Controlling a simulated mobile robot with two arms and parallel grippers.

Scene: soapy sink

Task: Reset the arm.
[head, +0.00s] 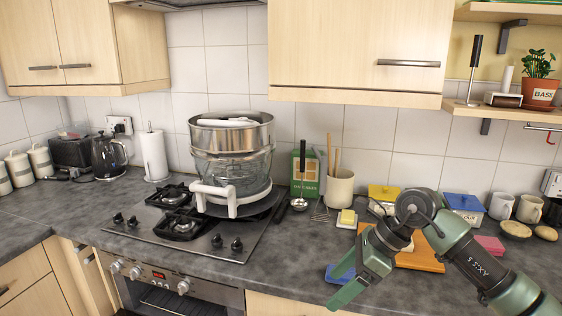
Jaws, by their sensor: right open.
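My right arm comes in from the lower right. Its green right gripper (343,281) hangs over the worktop's front edge, open and with nothing visible between its fingers. A blue sponge-like block (337,272) lies on the worktop just behind the fingers, partly hidden by them. An orange cutting board (428,262) lies behind the gripper and is partly covered by my arm. My left gripper is not in the picture.
A tall steel steamer (231,135) stands on the hob (190,229). A utensil crock (339,188), a butter dish (346,220) and a blue-lidded box (464,208) stand along the worktop. The worktop left of the gripper is clear.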

